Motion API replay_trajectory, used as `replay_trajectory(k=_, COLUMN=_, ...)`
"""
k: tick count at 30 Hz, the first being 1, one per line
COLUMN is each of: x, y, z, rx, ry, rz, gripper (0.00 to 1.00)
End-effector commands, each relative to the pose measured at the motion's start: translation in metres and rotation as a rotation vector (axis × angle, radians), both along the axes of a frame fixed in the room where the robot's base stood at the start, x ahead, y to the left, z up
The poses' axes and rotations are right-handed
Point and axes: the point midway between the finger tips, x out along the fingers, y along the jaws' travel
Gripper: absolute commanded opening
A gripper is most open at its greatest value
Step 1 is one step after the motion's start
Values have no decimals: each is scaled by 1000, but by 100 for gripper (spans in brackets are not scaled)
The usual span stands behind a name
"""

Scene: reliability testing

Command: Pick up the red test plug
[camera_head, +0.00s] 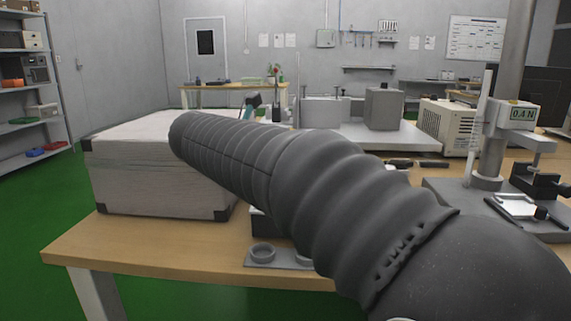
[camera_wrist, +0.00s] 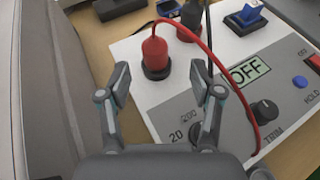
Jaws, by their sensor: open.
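The red test plug (camera_wrist: 154,52) stands upright in a dark socket on the light grey instrument panel (camera_wrist: 140,100) in the wrist view. A red cable runs from it in a loop over to the right and down the panel. My gripper (camera_wrist: 160,70) is open and empty. Its two fingertips point toward the plug, one on each side of its line, and the plug is just beyond them. I see no contact with it. In the head view my arm covers the middle, and I cannot make out the red plug there.
A black plug (camera_wrist: 189,20) stands close behind the red one. A blue rocker switch (camera_wrist: 246,17), a display reading OFF (camera_wrist: 250,69) and a black knob (camera_wrist: 264,111) are to the right. A large white box (camera_head: 130,165) and a force stand (camera_head: 487,150) flank my arm.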

Motion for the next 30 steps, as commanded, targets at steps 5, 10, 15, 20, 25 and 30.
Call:
replay_trajectory(k=5, x=10, y=0, z=-7, rx=1, ry=0, rz=13, gripper=65)
replay_trajectory(k=10, x=20, y=-2, z=-15, rx=1, ry=2, rz=14, gripper=65)
replay_trajectory(k=15, x=41, y=-12, z=-26, rx=3, ry=1, rz=12, gripper=65)
replay_trajectory(k=20, x=51, y=-18, z=-30, rx=4, ry=0, rz=13, gripper=65)
replay_trajectory(k=25, x=51, y=-19, z=-30, rx=4, ry=0, rz=12, gripper=65)
replay_trajectory(k=30, x=51, y=-20, z=-30, rx=5, ry=1, rz=11, gripper=25)
